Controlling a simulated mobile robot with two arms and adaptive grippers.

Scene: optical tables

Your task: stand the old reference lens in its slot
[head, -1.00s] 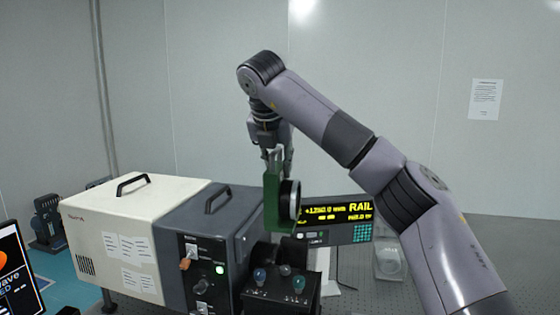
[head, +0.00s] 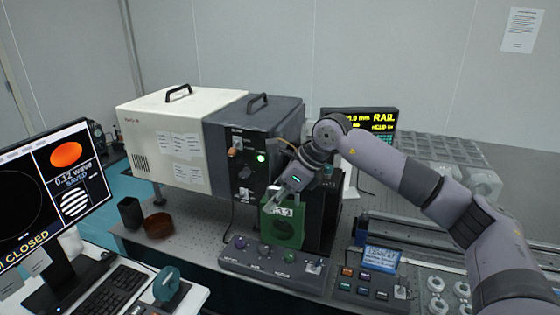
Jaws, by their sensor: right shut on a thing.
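The lens in its green square mount (head: 284,228) is held upright by my right gripper (head: 281,211). The gripper is shut on the mount's top edge. The lens's slot is not clearly visible. My left gripper is not in view.
A rail (head: 420,238) and a small button panel (head: 370,284) lie to the right. A grey rack (head: 440,152) with clear round pieces stands at the back right. A monitor (head: 45,190), a keyboard (head: 110,290) and a brown round dish (head: 158,225) are at the left.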

